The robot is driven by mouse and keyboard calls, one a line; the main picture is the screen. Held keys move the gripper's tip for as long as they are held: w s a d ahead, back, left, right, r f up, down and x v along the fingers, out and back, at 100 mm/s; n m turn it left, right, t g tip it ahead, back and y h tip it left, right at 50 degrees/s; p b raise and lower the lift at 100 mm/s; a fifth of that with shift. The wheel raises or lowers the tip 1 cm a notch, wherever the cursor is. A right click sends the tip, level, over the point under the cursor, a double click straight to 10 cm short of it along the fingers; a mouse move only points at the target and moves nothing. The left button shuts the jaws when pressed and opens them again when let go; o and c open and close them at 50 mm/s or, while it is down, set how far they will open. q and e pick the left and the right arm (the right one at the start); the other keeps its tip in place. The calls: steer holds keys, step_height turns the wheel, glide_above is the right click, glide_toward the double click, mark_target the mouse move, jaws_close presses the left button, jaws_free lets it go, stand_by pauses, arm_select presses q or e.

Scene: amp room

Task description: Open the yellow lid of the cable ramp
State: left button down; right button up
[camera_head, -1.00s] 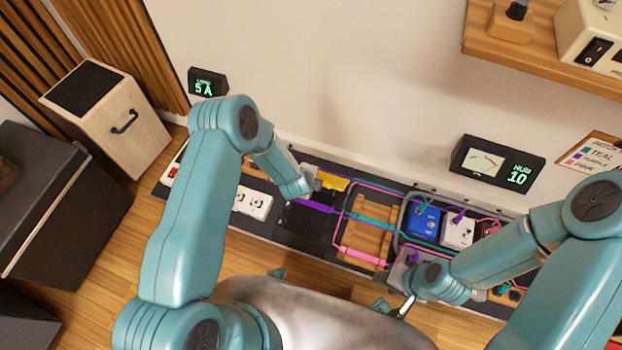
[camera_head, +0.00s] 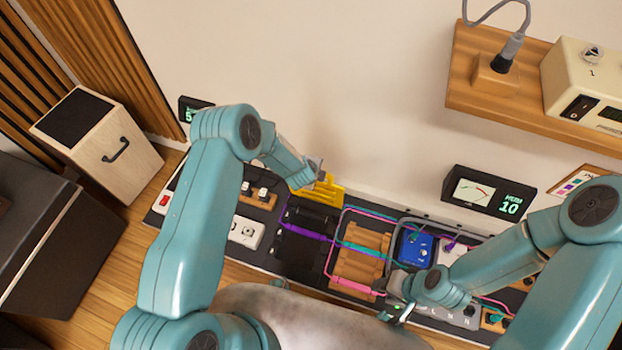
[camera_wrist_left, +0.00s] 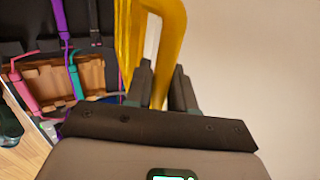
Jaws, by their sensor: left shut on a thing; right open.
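The yellow lid (camera_head: 330,192) of the cable ramp stands raised at the wall side of the black ramp base (camera_head: 303,259). The base lies uncovered with a purple cable (camera_head: 309,233) across it. My left gripper (camera_head: 318,178) is shut on the lid at its upper part. In the left wrist view the lid's yellow handle (camera_wrist_left: 175,22) runs down between the two dark fingers of my left gripper (camera_wrist_left: 164,90). My right gripper (camera_head: 394,312) is open, low beside the pedals, away from the ramp, and partly hidden by its arm.
A wooden block (camera_head: 360,256) with teal and pink cables is right of the ramp, then a blue pedal (camera_head: 415,248). A white socket box (camera_head: 246,232) is on the left. A meter (camera_head: 488,194) and wooden shelf (camera_head: 500,85) are near the right arm.

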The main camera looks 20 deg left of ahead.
arm_select(q)
steer(key=w+p, duration=0.1)
steer(key=w, duration=0.6)
steer(key=shift+r+p, duration=0.25)
steer(key=shift+p, duration=0.05)
steer(key=shift+w+d, duration=0.1)
steer(key=shift+w, duration=0.05)
steer(key=c, duration=1.1)
jaws_free()
steer(key=p+v, duration=0.2)
steer(key=v, duration=1.4)
steer(key=shift+s, duration=0.2)
